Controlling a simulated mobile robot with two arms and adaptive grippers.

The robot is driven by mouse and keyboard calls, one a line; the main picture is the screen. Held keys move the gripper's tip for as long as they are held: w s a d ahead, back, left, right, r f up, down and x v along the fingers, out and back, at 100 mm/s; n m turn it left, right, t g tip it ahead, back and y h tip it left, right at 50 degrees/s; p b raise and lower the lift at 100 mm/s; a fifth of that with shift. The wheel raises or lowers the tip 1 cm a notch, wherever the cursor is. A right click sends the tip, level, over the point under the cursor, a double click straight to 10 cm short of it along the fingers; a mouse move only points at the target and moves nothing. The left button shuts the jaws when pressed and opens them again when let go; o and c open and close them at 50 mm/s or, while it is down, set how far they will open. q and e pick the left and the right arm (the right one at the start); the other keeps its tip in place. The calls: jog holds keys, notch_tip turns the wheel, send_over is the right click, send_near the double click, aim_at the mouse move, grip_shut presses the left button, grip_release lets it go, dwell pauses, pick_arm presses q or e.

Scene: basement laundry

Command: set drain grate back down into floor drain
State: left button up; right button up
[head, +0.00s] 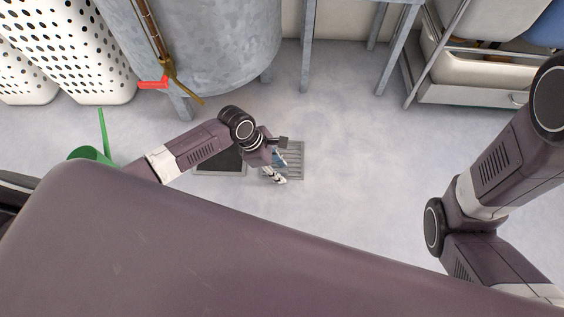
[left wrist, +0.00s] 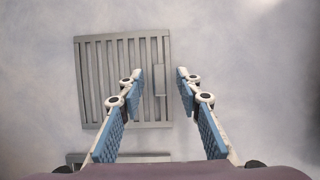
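The grey slatted drain grate (head: 297,160) lies flat on the floor beside the dark square floor drain (head: 220,163), just to its right in the head view. In the left wrist view the grate (left wrist: 104,85) shows almost whole, with a small upright grip block (left wrist: 159,80) near its right side. My left gripper (head: 280,174) is over the grate. In the left wrist view its blue-padded fingers (left wrist: 160,74) are apart, on either side of the grip block in the picture, with nothing held. Contact cannot be told. My right gripper is out of view.
A galvanized tank (head: 222,45) on legs stands behind the drain, with a red-handled valve (head: 153,83). White perforated baskets (head: 75,45) stand at the left, near a green object (head: 92,153). Metal shelving (head: 468,94) is at the back right. Floor right of the grate is clear.

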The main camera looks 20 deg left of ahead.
pick_arm(q)
grip_shut()
jog(key=shift+r, duration=0.2)
dwell(0.4)
